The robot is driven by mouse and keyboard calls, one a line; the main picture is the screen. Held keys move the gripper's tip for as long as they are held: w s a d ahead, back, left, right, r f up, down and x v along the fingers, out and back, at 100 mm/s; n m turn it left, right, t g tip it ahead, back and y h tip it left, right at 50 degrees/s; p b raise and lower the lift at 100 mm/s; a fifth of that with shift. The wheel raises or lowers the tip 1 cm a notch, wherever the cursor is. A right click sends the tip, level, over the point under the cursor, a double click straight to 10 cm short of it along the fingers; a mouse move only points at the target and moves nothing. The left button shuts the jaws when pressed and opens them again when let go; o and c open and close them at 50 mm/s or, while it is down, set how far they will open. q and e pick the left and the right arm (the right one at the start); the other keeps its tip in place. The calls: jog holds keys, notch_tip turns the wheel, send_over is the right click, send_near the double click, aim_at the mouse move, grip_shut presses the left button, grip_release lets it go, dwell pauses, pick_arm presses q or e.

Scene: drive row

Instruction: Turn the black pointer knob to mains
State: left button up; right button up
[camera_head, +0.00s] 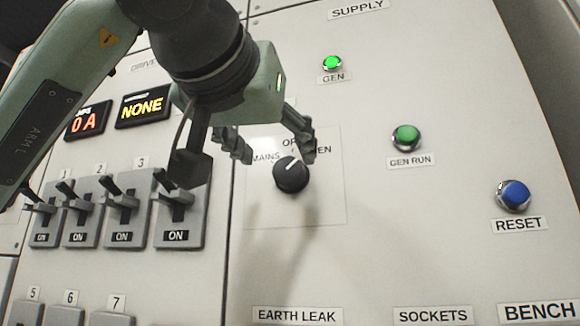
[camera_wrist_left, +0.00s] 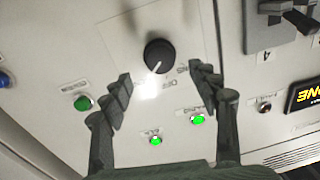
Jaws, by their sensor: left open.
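The black pointer knob (camera_head: 291,176) sits on a pale plate labelled MAINS at left, OFF at top and GEN at right. Its white line points up and slightly right, to the GEN side of OFF. The knob also shows upside down in the left wrist view (camera_wrist_left: 160,56). My left gripper (camera_head: 277,156) is open and empty in front of the panel, just above the knob in the head view. In the left wrist view, its fingertips (camera_wrist_left: 160,74) lie on either side of the knob's lower edge, apart from it. The gripper partly covers the label area. My right gripper is out of view.
Several breaker switches (camera_head: 180,215) stand left of the knob, below displays reading 0 A and NONE (camera_head: 142,106). On the right are a lit green GEN lamp (camera_head: 332,63), a green GEN RUN button (camera_head: 405,138) and a blue RESET button (camera_head: 513,195). Bare panel lies below the knob.

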aim_at(287, 170)
pick_arm(q)
jog(key=x, duration=0.5)
jog(key=shift+w+d+p, duration=0.1)
jog(key=shift+w+p, duration=0.2)
jog(key=shift+w, duration=0.05)
jog(key=c, duration=1.2)
